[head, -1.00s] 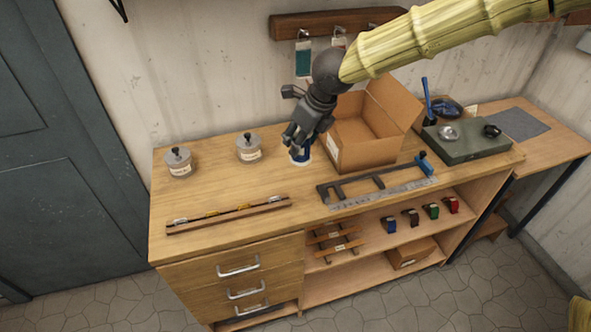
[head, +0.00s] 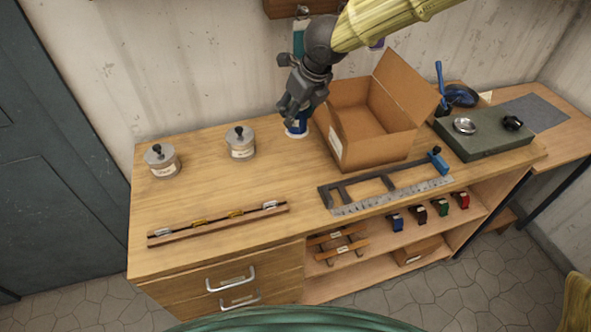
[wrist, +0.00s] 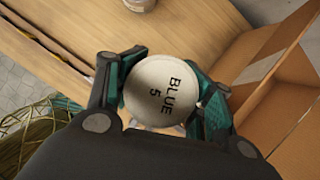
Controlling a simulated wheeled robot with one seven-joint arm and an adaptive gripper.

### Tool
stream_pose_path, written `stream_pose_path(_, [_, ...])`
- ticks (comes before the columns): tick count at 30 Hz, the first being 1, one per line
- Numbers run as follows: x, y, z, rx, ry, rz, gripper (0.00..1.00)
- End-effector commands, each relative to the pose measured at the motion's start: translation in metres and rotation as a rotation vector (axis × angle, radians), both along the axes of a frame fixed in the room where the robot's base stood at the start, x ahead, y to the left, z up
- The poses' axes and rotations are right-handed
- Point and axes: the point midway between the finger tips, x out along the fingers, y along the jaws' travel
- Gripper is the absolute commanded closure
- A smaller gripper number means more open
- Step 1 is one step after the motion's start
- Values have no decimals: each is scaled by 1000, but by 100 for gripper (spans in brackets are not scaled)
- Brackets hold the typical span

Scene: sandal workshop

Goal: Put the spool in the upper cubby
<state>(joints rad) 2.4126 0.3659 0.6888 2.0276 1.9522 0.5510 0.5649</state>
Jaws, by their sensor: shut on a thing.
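The spool (head: 297,128) shows as a small blue and white cylinder at the back of the bench, partly hidden behind my gripper (head: 292,114). In the wrist view the round white end of the spool (wrist: 162,88) reads "BLUE 5". My gripper (wrist: 165,98) is shut on it, one finger on each side. I cannot tell for sure whether its base clears the bench top. The upper cubby (head: 385,238) is the open shelf space under the bench top at the right. It holds a small wooden rack (head: 340,246) and several small coloured items.
An open cardboard box (head: 372,150) stands just right of my gripper. Two grey jars (head: 241,146) are to the left. A metal frame tool (head: 385,185) and a wooden strip (head: 218,224) lie near the front edge. A green case (head: 488,137) is at right.

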Motion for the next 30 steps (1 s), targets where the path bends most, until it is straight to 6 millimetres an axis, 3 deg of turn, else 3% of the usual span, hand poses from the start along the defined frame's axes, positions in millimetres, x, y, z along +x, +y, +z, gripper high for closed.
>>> stream_pose_path(9, [0,4,-47,0,0,6,78])
stream_pose_path(19, [0,4,-67,-2,1,6,78])
stream_pose_path(30, [0,3,-115,-1,0,5,78])
